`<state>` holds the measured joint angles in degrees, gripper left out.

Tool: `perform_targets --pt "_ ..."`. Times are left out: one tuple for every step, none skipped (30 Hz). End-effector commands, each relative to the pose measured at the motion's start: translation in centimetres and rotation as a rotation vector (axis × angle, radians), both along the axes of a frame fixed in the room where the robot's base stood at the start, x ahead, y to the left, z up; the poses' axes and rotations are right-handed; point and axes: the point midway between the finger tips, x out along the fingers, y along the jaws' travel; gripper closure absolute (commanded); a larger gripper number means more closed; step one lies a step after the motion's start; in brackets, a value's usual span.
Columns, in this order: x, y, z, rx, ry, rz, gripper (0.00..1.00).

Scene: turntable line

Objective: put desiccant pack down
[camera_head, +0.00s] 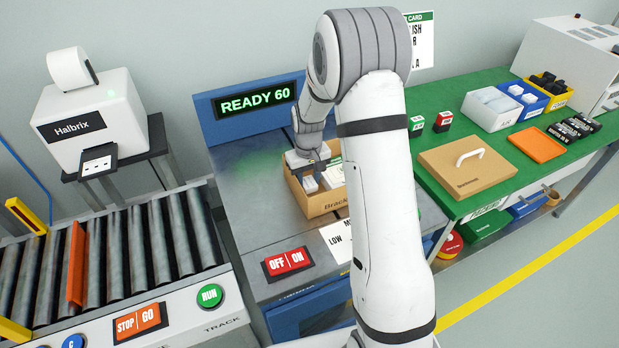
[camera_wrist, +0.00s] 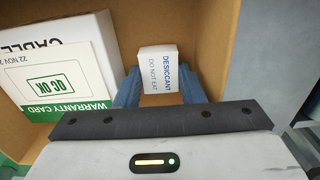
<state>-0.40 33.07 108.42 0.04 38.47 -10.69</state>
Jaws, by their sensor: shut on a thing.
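The desiccant pack (camera_wrist: 158,70) is a small white block with blue lettering, seen in the wrist view. My gripper (camera_wrist: 159,90) is shut on it, with a blue finger on each side. It is inside an open brown cardboard box (camera_head: 322,204), whose inner wall also shows in the wrist view (camera_wrist: 222,50). Whether the pack touches the box floor I cannot tell. A white cable box (camera_wrist: 85,30) and a warranty card (camera_wrist: 52,85) with a green edge lie in the same box, left of the pack in the wrist view.
The box stands on a grey bench scale whose display (camera_head: 255,101) reads READY 60. A red OFF/ON switch (camera_head: 288,263) is in front. A roller track (camera_head: 110,250) lies left. A green table (camera_head: 440,196) at right holds a closed carton (camera_head: 466,166) and several bins.

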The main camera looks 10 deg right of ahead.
Motion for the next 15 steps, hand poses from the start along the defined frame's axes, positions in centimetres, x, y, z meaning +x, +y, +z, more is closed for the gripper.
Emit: perform_targets --pt "0.0 0.01 -0.35 0.0 0.0 0.0 0.86" --pt "-0.01 0.02 -0.44 0.0 0.0 0.0 0.86" --pt "-0.01 0.02 -0.56 0.0 0.0 0.0 0.86" --pt "0.0 0.02 -0.65 0.0 0.0 0.0 0.86" --pt "-0.01 0.02 -0.74 0.0 0.0 0.0 0.86" --pt "-0.01 0.03 -0.86 0.0 0.0 0.0 0.86" --pt "-0.01 0.03 -0.95 0.0 0.0 0.0 0.86" --pt "-0.01 0.03 -1.04 0.0 0.0 0.0 0.86" --pt "-0.01 0.04 -1.12 0.0 0.0 0.001 0.86" --pt "-0.01 0.04 -1.06 0.0 0.0 0.001 0.64" --pt "-0.01 0.04 -1.0 0.0 0.0 0.001 0.61" --pt "-0.01 0.04 -0.99 0.0 0.0 0.001 0.58" --pt "-0.01 0.05 -0.99 0.0 0.0 0.001 0.56" --pt "-0.01 0.05 -0.98 0.0 0.0 0.001 0.56" --pt "-0.01 0.05 -0.98 0.0 0.0 0.001 0.56"
